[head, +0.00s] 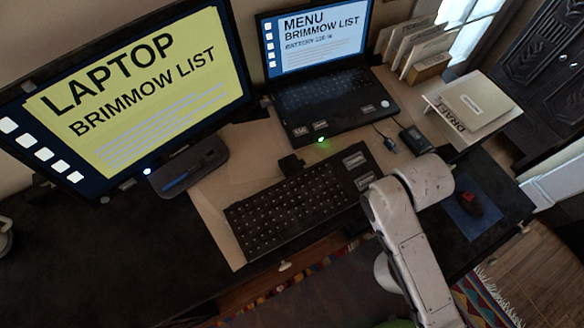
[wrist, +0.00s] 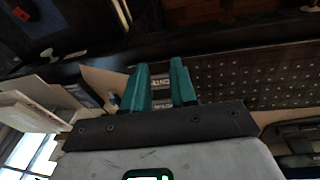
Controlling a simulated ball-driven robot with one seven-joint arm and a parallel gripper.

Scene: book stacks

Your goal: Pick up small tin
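I cannot make out a small tin in either view. In the wrist view my gripper (wrist: 160,80) has two teal fingers standing apart. Nothing is held between them. Through the gap I see the labelled end of the black keyboard (wrist: 235,80), so the gripper is above the desk near that end. In the head view my pale arm covers the desk just right of the keyboard (head: 295,205), and the fingers are hidden there.
A large monitor (head: 135,85) stands at left and an open laptop (head: 325,95) behind the keyboard. A small black box (head: 415,139) with a cable lies right of the laptop. A mouse (head: 474,203) sits on a blue mat. Folders (head: 475,100) lie at far right. The front left desk is bare.

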